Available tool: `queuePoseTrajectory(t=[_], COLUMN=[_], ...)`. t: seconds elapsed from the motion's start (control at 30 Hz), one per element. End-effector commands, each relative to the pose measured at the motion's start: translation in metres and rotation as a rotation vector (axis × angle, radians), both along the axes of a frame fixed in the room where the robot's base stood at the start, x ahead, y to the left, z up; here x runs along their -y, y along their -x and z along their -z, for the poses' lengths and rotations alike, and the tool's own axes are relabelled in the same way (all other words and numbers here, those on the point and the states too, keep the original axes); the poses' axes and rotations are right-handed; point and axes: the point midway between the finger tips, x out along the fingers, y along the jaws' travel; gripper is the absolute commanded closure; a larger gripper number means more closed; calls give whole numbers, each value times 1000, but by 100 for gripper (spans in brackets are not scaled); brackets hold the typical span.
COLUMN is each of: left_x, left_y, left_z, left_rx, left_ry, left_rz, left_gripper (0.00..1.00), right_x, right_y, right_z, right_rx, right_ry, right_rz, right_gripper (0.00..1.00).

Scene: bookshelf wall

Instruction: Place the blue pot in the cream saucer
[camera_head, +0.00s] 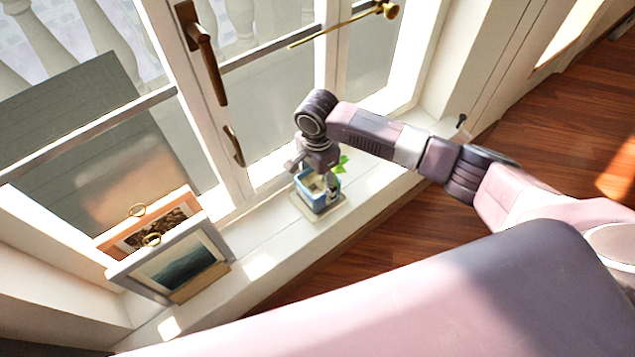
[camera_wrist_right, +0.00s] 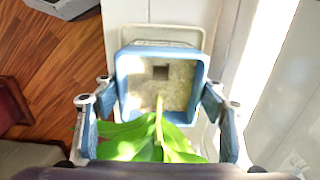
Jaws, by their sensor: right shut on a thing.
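The square blue pot (camera_head: 314,200) is on the window sill side, below my right gripper (camera_head: 319,180). It holds pale soil and a green leafy plant (camera_head: 341,163). In the right wrist view the pot (camera_wrist_right: 127,88) sits between the two fingers of the gripper (camera_wrist_right: 158,98), which is shut on its sides. The cream saucer (camera_head: 335,213) lies on the sill under the pot; its rim shows around the pot's base. Part of the saucer (camera_wrist_right: 190,32) shows behind the pot in the wrist view. I cannot tell whether the pot's base touches it. My left gripper is not in view.
Two framed pictures (camera_head: 183,268) with gold rings lean on the sill at the left. The window frame with a brown handle (camera_head: 205,62) rises behind the pot. The sill (camera_head: 262,262) between pictures and saucer is bare. Wood floor (camera_head: 385,222) lies in front.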

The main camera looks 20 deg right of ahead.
Motion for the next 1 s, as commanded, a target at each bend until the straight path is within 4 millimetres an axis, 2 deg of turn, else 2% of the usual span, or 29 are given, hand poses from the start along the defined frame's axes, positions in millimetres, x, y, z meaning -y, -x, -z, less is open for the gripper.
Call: queuePoseTrajectory(t=[0.33,0.37,0.5,0.87,1.0], left_x=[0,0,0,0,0], left_y=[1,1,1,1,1], left_z=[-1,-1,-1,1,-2], left_rx=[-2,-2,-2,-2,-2], left_ry=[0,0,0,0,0], left_rz=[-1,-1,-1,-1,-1], left_gripper=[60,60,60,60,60], right_x=[-1,-1,0,0,-1], right_y=[-1,0,0,-1,-1], right_z=[1,3,3,0,-19], right_rx=[2,1,1,2,3], right_ry=[-3,-1,-1,-1,-3], right_rz=[0,0,-1,-1,-1], right_gripper=[75,34,19,18,18])
